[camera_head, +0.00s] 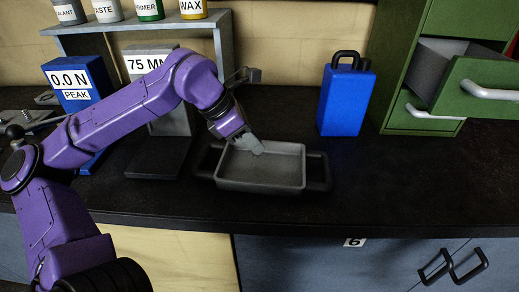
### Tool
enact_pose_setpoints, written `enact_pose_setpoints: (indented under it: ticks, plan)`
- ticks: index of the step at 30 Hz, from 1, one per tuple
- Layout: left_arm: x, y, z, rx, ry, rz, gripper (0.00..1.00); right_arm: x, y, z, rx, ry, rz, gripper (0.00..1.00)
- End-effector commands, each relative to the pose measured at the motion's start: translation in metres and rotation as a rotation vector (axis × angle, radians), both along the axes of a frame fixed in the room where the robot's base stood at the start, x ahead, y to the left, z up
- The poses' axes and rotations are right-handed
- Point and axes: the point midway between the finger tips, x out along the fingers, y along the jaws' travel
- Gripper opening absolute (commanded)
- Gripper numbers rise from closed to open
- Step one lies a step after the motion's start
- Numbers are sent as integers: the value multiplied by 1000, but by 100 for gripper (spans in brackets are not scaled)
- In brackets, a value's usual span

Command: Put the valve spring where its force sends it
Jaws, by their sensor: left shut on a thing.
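My left gripper (257,148) reaches down from the left over the grey tray (262,188) in the middle of the bench. Its fingers are shut, with their tips inside the tray's rim. The valve spring cannot be made out apart from the fingers, which hide what they hold. The blue force tester (74,82) at the left reads 0.0 N PEAK. The green cabinet (460,25) at the right has an upper drawer (460,85) pulled open; its inside shows grey and I see nothing in it. My right gripper is not in view.
A stand marked 75 MM (150,65) is behind my left arm. A blue case with black handles (343,100) stands right of the tray. A shelf (150,24) with several labelled tins is at the back left. The bench top (400,185) is clear at the right.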

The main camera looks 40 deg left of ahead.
Motion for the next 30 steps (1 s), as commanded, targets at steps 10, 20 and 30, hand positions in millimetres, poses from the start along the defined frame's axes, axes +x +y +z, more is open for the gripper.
enact_pose_setpoints:
  ticks: [10,20,30]
  plan:
    - [16,-8,-47,-1,3,-3,0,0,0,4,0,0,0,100]
    - [17,-8,-53,0,-2,-4,0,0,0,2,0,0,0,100]
    - [16,-8,-54,1,-1,-4,44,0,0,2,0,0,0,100]
